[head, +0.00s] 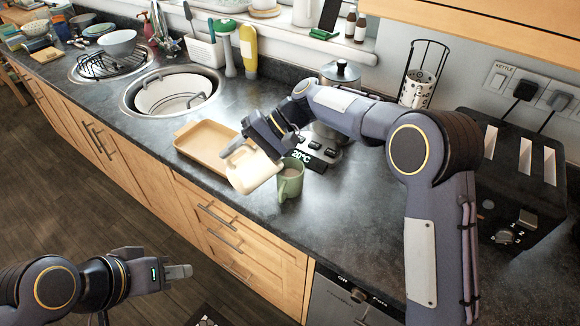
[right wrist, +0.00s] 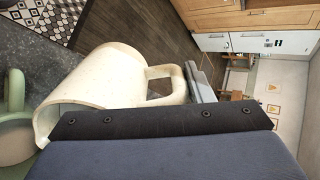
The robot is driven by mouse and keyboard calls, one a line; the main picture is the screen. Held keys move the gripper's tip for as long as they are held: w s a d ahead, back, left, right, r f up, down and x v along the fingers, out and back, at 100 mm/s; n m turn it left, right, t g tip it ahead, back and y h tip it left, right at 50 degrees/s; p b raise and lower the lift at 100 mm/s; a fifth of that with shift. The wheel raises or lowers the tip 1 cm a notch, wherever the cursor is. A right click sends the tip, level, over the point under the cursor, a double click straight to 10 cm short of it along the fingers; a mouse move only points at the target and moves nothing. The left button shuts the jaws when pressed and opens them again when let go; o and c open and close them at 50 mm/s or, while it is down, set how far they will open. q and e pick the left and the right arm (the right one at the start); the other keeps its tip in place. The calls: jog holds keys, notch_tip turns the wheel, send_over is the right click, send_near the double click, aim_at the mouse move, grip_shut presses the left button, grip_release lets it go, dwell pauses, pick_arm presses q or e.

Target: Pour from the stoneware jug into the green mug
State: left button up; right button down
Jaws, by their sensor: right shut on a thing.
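The cream, speckled stoneware jug (head: 254,172) is held tilted over the counter, just left of the green mug (head: 290,181). My right gripper (head: 240,149) is shut on the jug at its handle side. In the right wrist view the jug (right wrist: 95,90) lies on its side in the picture, with its mouth toward the green mug (right wrist: 14,95) at the left edge. No liquid stream can be made out. The mug stands upright on the counter. My left gripper (head: 180,271) is empty, low in front of the cabinets; its finger gap is unclear.
A tan tray (head: 190,157) lies left of the jug. A kettle base with a lit display (head: 302,155) is behind the mug. A black toaster (head: 525,185) stands at the right. Round sinks (head: 170,92) are at the left. The counter right of the mug is clear.

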aim_at(233, 165)
jog(key=a+f+h, duration=0.1)
jog(key=a+t+h, duration=0.1)
jog(key=h, duration=0.1)
jog(key=shift+s+f, duration=0.35)
jog(key=shift+s, duration=0.05)
jog(key=shift+t+h, duration=0.3)
jog(key=shift+f, duration=0.35)
jog(key=s+a+f+t+h, duration=0.1)
jog(key=a+f+t+h, duration=0.1)
jog(key=a+f+h, duration=0.3)
jog(key=shift+s+f+h, duration=0.4)
jog(key=shift+f+h, duration=0.5)
jog(key=shift+d, duration=0.1)
